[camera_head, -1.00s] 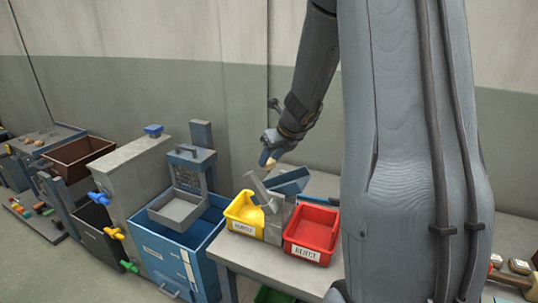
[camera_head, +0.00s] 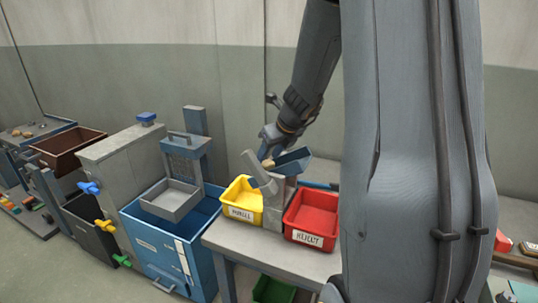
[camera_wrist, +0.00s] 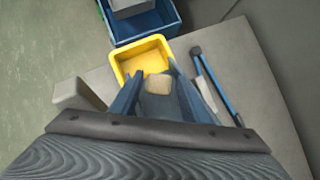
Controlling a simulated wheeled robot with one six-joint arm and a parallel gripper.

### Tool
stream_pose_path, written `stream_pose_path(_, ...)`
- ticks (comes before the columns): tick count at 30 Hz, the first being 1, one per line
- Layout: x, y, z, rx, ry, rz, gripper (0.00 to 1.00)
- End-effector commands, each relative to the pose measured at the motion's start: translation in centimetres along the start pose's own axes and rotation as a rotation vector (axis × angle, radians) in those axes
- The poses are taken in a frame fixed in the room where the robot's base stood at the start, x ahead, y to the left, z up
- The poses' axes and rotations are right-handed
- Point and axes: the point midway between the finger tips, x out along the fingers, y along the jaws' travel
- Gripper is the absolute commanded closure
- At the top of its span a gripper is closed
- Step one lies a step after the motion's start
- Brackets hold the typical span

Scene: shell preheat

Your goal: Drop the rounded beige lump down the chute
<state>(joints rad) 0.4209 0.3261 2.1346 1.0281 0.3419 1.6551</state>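The rounded beige lump (camera_wrist: 158,84) shows between the blue-grey fingers of my gripper (camera_wrist: 156,92) in the wrist view. In the head view my gripper (camera_head: 268,150) points down with the lump (camera_head: 268,163) at its fingertips, partly hidden. My gripper looks shut on the lump. The grey chute (camera_head: 263,180), with a sloping top, stands between a yellow bin and a red bin. The lump is just above or beside the chute's top; I cannot tell whether they touch.
The yellow bin (camera_head: 230,208) and red bin (camera_head: 310,238) stand on a grey table (camera_head: 255,250). A blue crate (camera_head: 155,255) with a grey tray (camera_head: 170,200) is to the left. A green bin (camera_head: 272,290) is below. My arm hides the table's right side.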

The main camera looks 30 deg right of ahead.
Motion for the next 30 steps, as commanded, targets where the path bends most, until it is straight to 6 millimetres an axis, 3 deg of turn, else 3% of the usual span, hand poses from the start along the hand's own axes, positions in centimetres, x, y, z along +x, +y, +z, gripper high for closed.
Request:
stream_pose_path(2,0.0,0.0,0.0,0.000,0.000,0.000,0.44)
stream_pose_path(13,-0.5,0.0,0.0,0.001,-0.001,0.000,0.44)
stream_pose_path(24,-6.2,-0.1,0.1,-0.001,-0.003,-0.002,0.44)
stream_pose_path(30,-7.7,0.0,0.0,0.001,-0.001,-0.001,0.44)
